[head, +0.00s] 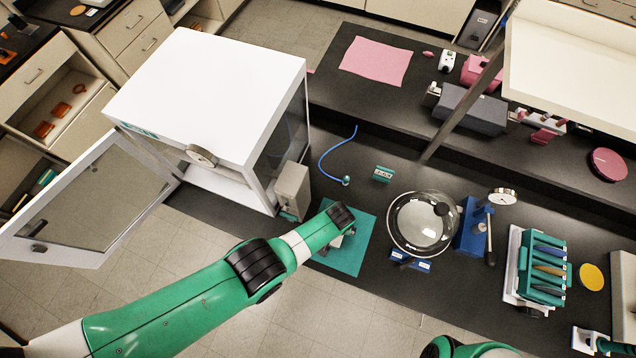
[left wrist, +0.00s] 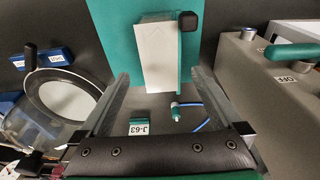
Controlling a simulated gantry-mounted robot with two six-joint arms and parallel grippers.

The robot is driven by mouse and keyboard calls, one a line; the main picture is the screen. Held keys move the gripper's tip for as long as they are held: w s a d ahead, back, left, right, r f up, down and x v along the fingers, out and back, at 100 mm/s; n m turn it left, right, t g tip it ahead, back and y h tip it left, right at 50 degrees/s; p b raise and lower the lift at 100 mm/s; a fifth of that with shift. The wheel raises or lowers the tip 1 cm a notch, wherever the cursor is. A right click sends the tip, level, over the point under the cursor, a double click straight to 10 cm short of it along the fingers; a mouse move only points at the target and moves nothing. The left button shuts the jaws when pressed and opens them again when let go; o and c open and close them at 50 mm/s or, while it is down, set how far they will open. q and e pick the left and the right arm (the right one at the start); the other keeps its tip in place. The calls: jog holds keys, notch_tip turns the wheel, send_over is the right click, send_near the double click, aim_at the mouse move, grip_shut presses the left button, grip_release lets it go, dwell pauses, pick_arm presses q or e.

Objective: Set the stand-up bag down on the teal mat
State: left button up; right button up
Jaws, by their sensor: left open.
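A white, box-like thing with a teal strip and a black knob at one corner, which looks like the stand-up bag (left wrist: 156,52), is over the mat. I cannot tell whether its base touches the mat. My left gripper (left wrist: 158,76) is open, its fingers apart on either side of the bag's near end, with gaps showing. In the head view my left wrist mostly hides the bag. My right gripper is out of view.
A grey box (head: 292,187) stands just left of the mat, close to my left gripper. A glass-domed vessel (head: 424,222) is to its right, with a blue stand (head: 472,226) beyond. A small teal label block (head: 383,174) and a blue cable (head: 325,158) lie behind the mat.

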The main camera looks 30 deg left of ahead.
pick_arm(q)
jog(key=shift+d+r, duration=0.1)
jog(key=shift+r, duration=0.05)
dwell(0.3)
jog(key=w+r+t+h, duration=0.1)
jog(key=w+r+t, duration=0.3)
jog(key=w+r, duration=0.75)
jog(key=w+r+t+h, duration=0.1)
jog(key=w+r+t, duration=0.3)
jog(key=w+r, duration=0.75)
notch_tip(320, 180, up, 23)
jog(key=s+a+m+t, duration=0.1)
jog(key=a+t, duration=0.2)
jog(key=t, duration=0.3)
jog(key=s+a+r+t, duration=0.2)
jog(key=s+r+t, duration=0.15)
jog(key=r, duration=0.55)
jog(key=s+a+r+t, duration=0.2)
jog(key=s+r, duration=0.2)
jog(key=r, duration=0.5)
jog(key=s+a+r+m+t, duration=0.1)
jog(key=s+a+r+t, duration=0.1)
jog(key=s+r, duration=0.5)
jog(key=s+a+r+t, duration=0.1)
jog(key=s+r+t, duration=0.3)
jog(key=s+r, duration=0.4)
jog(key=s, duration=0.2)
jog(key=shift+s+a+m, duration=0.4)
